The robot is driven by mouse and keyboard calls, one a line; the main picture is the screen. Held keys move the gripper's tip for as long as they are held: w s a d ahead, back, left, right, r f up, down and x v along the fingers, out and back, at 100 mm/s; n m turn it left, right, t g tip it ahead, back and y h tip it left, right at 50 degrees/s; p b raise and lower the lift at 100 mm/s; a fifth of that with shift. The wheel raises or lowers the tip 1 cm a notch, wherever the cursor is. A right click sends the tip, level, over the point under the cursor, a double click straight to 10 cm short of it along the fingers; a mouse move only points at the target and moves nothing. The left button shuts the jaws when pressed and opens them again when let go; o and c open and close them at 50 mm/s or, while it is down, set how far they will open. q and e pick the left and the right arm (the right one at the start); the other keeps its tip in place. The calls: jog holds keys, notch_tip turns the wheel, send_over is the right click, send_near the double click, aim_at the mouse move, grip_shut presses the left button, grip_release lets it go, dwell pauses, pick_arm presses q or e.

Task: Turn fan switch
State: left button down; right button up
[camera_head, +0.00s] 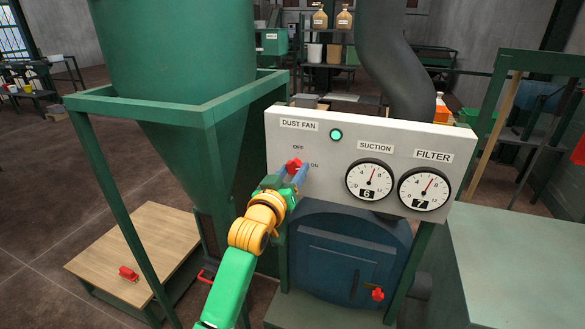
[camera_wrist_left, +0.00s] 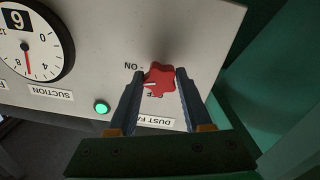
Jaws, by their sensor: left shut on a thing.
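The dust fan switch is a red lobed knob (camera_head: 294,163) on the left part of the white panel (camera_head: 330,145), with OFF above it and ON to its right. My left gripper (camera_head: 292,172) reaches it from below, shut on the knob. In the left wrist view, which is upside down, the knob (camera_wrist_left: 159,78) sits between the two fingers of the gripper (camera_wrist_left: 160,82). Its white pointer mark lies between the ON and OFF labels. The green lamp (camera_head: 336,135) above is lit. It also glows in the wrist view (camera_wrist_left: 102,107). My right gripper is not in view.
The suction gauge (camera_head: 369,182) and filter gauge (camera_head: 424,189) are right of the switch. A green hopper frame (camera_head: 190,110) stands close on the left. A blue round door (camera_head: 345,250) is below the panel, and a pale green cabinet top (camera_head: 520,255) is at right.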

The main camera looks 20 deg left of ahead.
pick_arm(q)
jog(key=n+p, duration=0.1)
jog(key=n, duration=0.1)
jog(key=n+p, duration=0.1)
jog(key=n, duration=0.1)
jog(key=shift+r+n, duration=0.2)
jog(key=shift+n, duration=0.2)
jog(key=n+p, duration=0.2)
jog(key=n, duration=0.1)
jog(key=shift+n+p, duration=0.3)
jog(key=n+p, duration=0.1)
jog(key=n, duration=0.2)
jog(key=shift+p, duration=0.3)
jog(key=shift+n+p, duration=0.6)
jog(key=shift+n, duration=1)
jog(key=shift+f, duration=0.1)
jog(key=shift+c, duration=1.6)
grip_release()
